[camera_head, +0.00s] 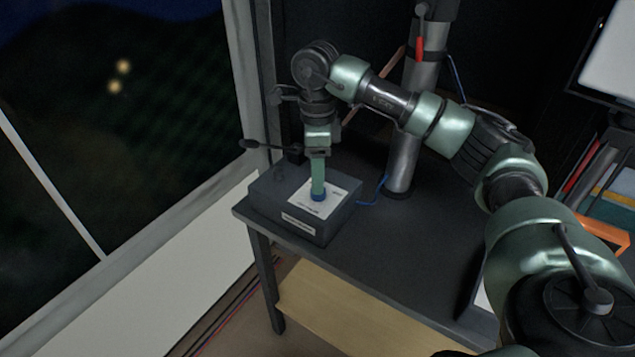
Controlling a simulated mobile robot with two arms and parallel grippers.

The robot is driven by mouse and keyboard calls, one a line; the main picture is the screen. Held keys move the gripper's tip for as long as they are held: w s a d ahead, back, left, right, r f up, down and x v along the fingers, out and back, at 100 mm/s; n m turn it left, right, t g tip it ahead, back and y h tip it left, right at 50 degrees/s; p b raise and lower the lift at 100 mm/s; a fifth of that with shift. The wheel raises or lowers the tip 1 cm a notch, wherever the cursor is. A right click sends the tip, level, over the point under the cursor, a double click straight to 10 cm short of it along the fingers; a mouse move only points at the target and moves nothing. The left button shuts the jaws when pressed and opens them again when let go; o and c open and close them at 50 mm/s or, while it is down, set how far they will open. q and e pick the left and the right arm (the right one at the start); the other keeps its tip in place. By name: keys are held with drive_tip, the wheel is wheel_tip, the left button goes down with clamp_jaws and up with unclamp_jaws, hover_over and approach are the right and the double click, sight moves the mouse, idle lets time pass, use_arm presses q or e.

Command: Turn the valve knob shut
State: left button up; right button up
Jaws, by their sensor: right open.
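A small blue valve knob (318,196) sits on the white label plate (303,205) on top of a dark box (270,203). The box stands at the left end of a dark table. My right gripper (318,188) points straight down at the knob from above, with its fingertips right at it. The gripper is open. Its fingers hide most of the knob, and I cannot tell whether they touch it. My left gripper is not in view.
The dark table (415,250) is mostly clear right of the box. A grey vertical pole (402,165) stands behind it, with a blue cable (372,195) leading to the box. A window frame (246,90) is at the left, and a screen (612,60) at upper right.

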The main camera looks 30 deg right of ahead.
drive_tip(key=shift+r, duration=2.2)
